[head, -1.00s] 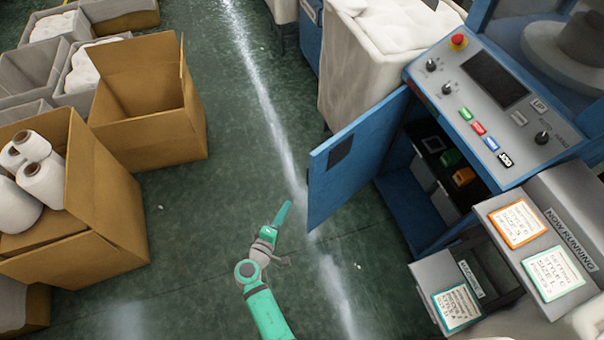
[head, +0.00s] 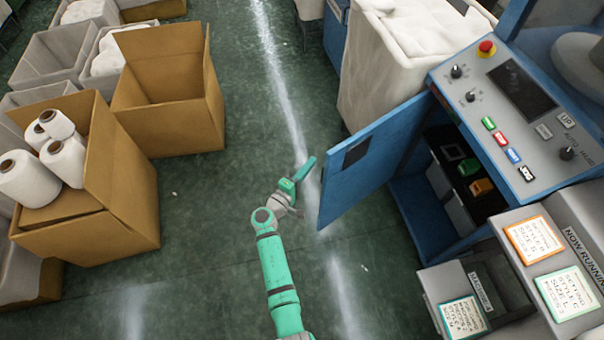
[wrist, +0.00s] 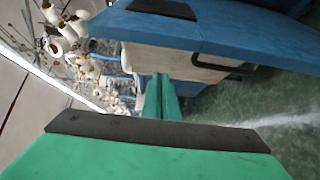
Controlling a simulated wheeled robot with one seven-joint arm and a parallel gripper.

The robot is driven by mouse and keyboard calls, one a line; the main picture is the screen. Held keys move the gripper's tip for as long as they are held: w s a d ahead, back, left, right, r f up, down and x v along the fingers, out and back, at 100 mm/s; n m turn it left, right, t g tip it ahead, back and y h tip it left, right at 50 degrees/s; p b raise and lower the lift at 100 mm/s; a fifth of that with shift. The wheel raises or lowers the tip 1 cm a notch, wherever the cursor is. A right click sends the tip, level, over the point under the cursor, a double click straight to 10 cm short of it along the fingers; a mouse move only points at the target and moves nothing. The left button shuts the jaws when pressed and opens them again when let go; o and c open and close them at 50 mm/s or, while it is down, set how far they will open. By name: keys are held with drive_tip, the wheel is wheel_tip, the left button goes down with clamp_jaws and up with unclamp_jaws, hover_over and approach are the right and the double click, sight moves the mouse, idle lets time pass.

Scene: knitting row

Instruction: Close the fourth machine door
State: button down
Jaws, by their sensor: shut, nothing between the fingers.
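The blue machine door (head: 360,160) stands swung open from the blue machine cabinet, with a dark rectangular patch near its outer top edge. The cabinet's open interior (head: 460,160) shows dark shelves with green and orange items. My gripper (head: 306,170) is shut and empty, just left of the door's free edge and apart from it in the head view. In the wrist view the closed green fingers (wrist: 160,98) point along below the blue door (wrist: 200,30), which crosses the top. I cannot tell which machine in the row this is.
A control panel (head: 520,110) with a red button tops the cabinet. A white-filled bin (head: 395,60) stands behind the door. Cardboard boxes (head: 170,110) and yarn cones (head: 62,160) are at left. A low label stand (head: 450,290) is at lower right. Floor between is clear.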

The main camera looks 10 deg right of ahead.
drive_tip(key=shift+s+d, duration=0.55)
drive_tip(key=shift+s, duration=0.3)
drive_tip(key=shift+s+d, duration=0.5)
drive_tip(key=shift+s, duration=0.3)
drive_tip(key=shift+s, duration=0.15)
